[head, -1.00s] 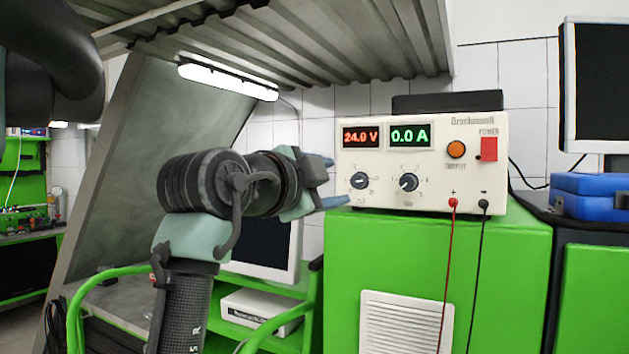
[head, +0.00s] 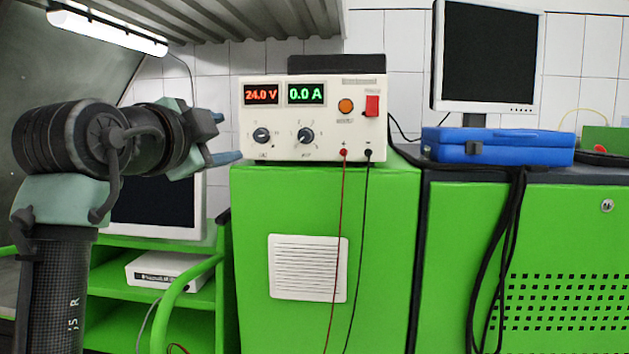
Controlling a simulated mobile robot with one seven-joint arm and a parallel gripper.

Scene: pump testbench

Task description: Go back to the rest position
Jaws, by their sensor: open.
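My gripper (head: 226,138) is open and empty at the left of the head view. Its two blue fingertips point right, toward the power supply (head: 375,95), and appear just left of its front. I see no contact, but the depth between them is hard to judge. The power supply is a cream box on a green cabinet (head: 390,230). Its displays read 24.0 V and 0.0 A. It has two black knobs, an orange button and a red switch.
A red and a black cable hang from the supply's front. A blue case (head: 500,146) and a monitor (head: 487,58) stand on the right bench. A second monitor (head: 165,205) and a white box (head: 165,272) sit on the left green rack. A lamp (head: 105,30) hangs above.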

